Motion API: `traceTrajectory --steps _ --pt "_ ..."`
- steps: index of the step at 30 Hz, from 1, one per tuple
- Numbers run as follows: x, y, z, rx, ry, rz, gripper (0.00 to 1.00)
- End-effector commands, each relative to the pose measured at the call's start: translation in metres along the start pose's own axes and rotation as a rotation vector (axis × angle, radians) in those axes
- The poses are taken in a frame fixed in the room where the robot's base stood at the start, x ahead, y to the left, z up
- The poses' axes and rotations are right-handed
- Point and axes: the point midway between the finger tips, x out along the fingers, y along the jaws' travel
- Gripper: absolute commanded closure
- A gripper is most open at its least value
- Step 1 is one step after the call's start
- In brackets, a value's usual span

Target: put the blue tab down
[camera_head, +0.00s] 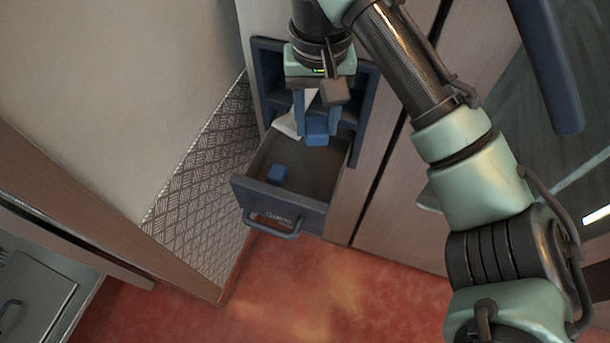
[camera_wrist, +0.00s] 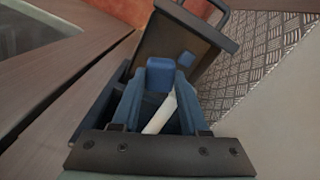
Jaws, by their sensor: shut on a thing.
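A blue tab (camera_head: 317,130) is between the fingers of my gripper (camera_head: 316,125), which is shut on it above the back part of an open drawer (camera_head: 322,213). In the wrist view the held blue tab (camera_wrist: 160,74) shows between the fingertips of my gripper (camera_wrist: 160,82). A second blue piece (camera_head: 277,174) lies inside the drawer near its front left; it also shows in the wrist view (camera_wrist: 187,58). The gap between the held tab and the drawer floor cannot be judged.
A white piece (camera_head: 291,122) is beside the gripper, at the back left of the drawer. The drawer has a front handle (camera_head: 276,229) and sits under a dark blue frame (camera_head: 262,55). A patterned metal panel (camera_head: 200,165) stands to the left. The drawer's middle floor is bare.

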Motion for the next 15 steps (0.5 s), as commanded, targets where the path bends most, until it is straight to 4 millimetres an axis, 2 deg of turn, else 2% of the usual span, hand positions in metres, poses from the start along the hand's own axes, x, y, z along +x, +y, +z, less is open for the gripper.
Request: traceTrajectory --steps 9,15 --pt "0.086 -0.002 0.001 -0.002 -0.004 -0.005 1.0" --pt "0.127 -0.001 0.001 -0.001 -0.002 -0.002 1.0"
